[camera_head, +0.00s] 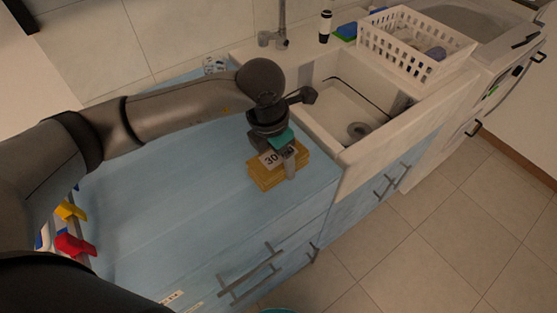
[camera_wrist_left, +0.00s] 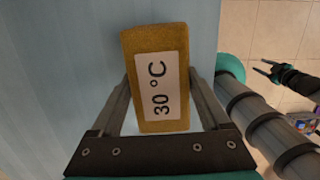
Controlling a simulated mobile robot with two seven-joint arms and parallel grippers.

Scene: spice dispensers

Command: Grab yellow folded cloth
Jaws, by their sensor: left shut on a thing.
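The yellow folded cloth (camera_head: 266,177) sits on the blue countertop near its right end, beside the sink. It bears a white label reading "30 °C". My left gripper (camera_head: 279,160) comes down over the cloth and is shut on it, with one finger showing on its near side. In the left wrist view the cloth (camera_wrist_left: 157,45) lies between the two fingers of my left gripper (camera_wrist_left: 160,95). My right gripper (camera_wrist_left: 267,69) shows at the right of that view, over the floor, with its fingers apart and empty.
The blue countertop (camera_head: 170,210) is mostly clear left of the cloth. A white sink (camera_head: 340,110) with a tap (camera_head: 281,25) lies to the right. Red and yellow items (camera_head: 75,245) are at the left edge. Drawer handles stick out in front.

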